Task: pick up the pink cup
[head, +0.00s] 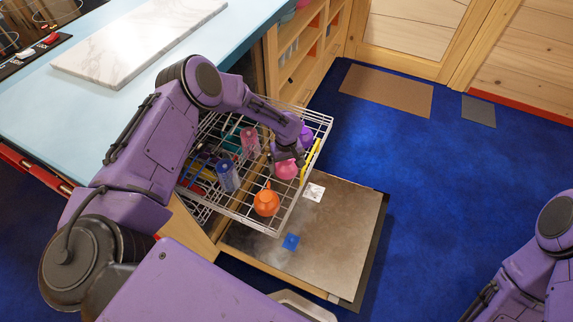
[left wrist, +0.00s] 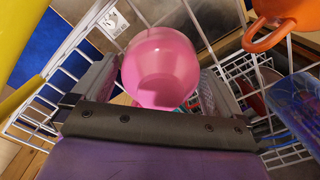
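The pink cup (head: 286,171) is in the wire dishwasher rack (head: 245,222), near its right side. It shows large in the left wrist view (left wrist: 160,65), in front of the gripper's palm. My left gripper (head: 287,155) reaches down over the cup from above. Its two grey fingers (left wrist: 158,85) stand apart, one on each side of the cup; I cannot tell whether they touch it. My right arm shows at the right edge of the head view, but its gripper is out of view.
The open dishwasher door (head: 335,235) lies below. A blue counter (head: 50,105) with a marble board (head: 140,40) is at left. Blue floor (head: 440,190) is clear at right.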

